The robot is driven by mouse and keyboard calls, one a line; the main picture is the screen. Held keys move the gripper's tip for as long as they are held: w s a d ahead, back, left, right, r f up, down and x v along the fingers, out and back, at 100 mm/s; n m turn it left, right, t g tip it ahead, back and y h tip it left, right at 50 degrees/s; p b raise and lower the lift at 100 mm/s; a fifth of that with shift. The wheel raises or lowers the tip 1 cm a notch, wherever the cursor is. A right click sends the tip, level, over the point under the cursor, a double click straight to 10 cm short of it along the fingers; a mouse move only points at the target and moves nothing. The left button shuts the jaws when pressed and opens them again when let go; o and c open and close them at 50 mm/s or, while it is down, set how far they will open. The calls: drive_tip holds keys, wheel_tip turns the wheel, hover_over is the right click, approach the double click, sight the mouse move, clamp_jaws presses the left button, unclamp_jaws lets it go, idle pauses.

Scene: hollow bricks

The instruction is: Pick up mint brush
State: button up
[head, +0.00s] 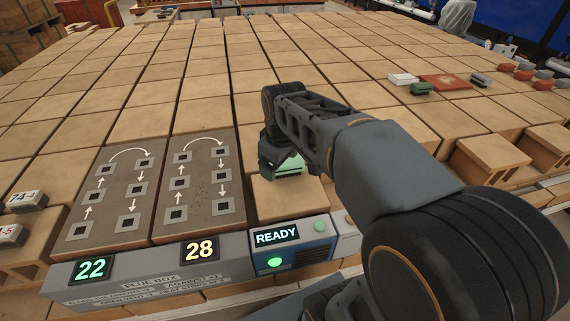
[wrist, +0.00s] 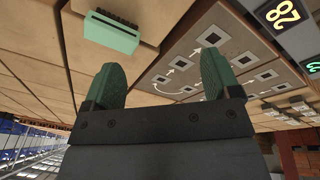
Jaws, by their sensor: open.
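The mint brush (wrist: 110,33) is a pale green block with dark bristles along one long side. It lies on a tan brick at the upper left of the wrist view, beyond the tip of the left-hand finger and not between the fingers. In the head view the mint brush (head: 291,167) shows just right of my gripper (head: 272,160), partly hidden by it and the arm. My gripper (wrist: 160,64) is open and empty, with two green fingers spread wide.
A grey panel (head: 130,278) with lit 22, 28 and READY displays runs along the front. Two dark boards (head: 107,196) with arrows lie left of the gripper. A white block (head: 402,79), dark green brush (head: 420,88) and red mat (head: 446,82) sit farther back right.

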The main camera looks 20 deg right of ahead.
drive_tip(key=shift+o, duration=0.2)
drive_tip(key=w+d+n+g, duration=0.1)
drive_tip(key=w+d+n, duration=0.2)
drive_tip(key=w, duration=0.3)
drive_tip(key=shift+w+d+n+b, duration=0.15)
drive_tip(key=shift+w+n+b, duration=0.3)
drive_tip(key=shift+n, duration=0.15)
drive_tip(key=n+g+b, duration=0.1)
drive_tip(key=n, duration=0.4)
hover_over(286, 162)
wheel_tip(286, 162, down, 2)
drive_tip(key=shift+n, duration=0.4)
drive_tip(key=f, duration=0.7)
drive_tip(key=shift+w+d+f, duration=0.1)
drive_tip(key=shift+w+f, duration=0.1)
drive_tip(key=shift+w, duration=0.05)
drive_tip(key=shift+f, duration=3.2)
drive_tip(key=shift+c, duration=0.4)
drive_tip(key=c, duration=1)
drive_tip(key=shift+r, duration=0.15)
